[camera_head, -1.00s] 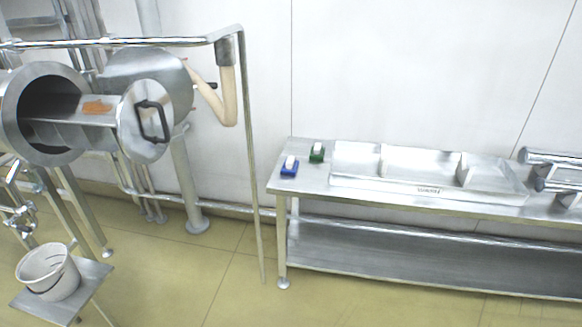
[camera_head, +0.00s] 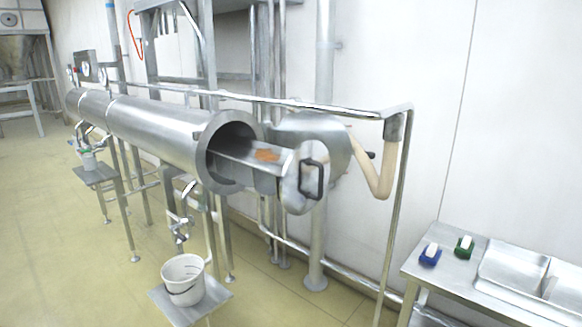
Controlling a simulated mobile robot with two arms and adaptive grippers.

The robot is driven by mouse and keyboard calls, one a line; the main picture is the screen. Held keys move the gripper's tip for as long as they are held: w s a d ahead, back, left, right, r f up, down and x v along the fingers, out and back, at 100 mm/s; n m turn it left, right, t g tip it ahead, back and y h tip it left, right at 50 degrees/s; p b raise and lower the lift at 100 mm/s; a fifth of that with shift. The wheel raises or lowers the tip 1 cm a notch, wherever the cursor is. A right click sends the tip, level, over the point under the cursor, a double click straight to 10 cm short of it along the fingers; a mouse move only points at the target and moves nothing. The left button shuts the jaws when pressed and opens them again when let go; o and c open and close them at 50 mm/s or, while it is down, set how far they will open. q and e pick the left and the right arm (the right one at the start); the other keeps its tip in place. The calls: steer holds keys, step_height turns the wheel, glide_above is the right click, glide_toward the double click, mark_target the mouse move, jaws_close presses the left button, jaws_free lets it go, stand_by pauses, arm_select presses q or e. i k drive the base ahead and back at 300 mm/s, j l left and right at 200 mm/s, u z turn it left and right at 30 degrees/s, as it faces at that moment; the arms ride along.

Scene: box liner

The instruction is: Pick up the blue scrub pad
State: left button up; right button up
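The blue scrub pad (camera_head: 430,255) with a white top lies near the left end of the steel table (camera_head: 420,269) at the right of the head view. A green pad (camera_head: 464,246) with a white top lies just to its right, apart from it. Neither of my grippers shows in this view.
A long horizontal steel cylinder (camera_head: 160,132) with an open end and a pulled-out tray (camera_head: 245,155) stands left of the table. A rail frame (camera_head: 396,200) rises between them. A white bucket (camera_head: 183,279) sits on a low stand.

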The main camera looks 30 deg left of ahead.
mark_target(431, 255)
steer(key=i+z, duration=0.1)
steer(key=i, duration=0.9)
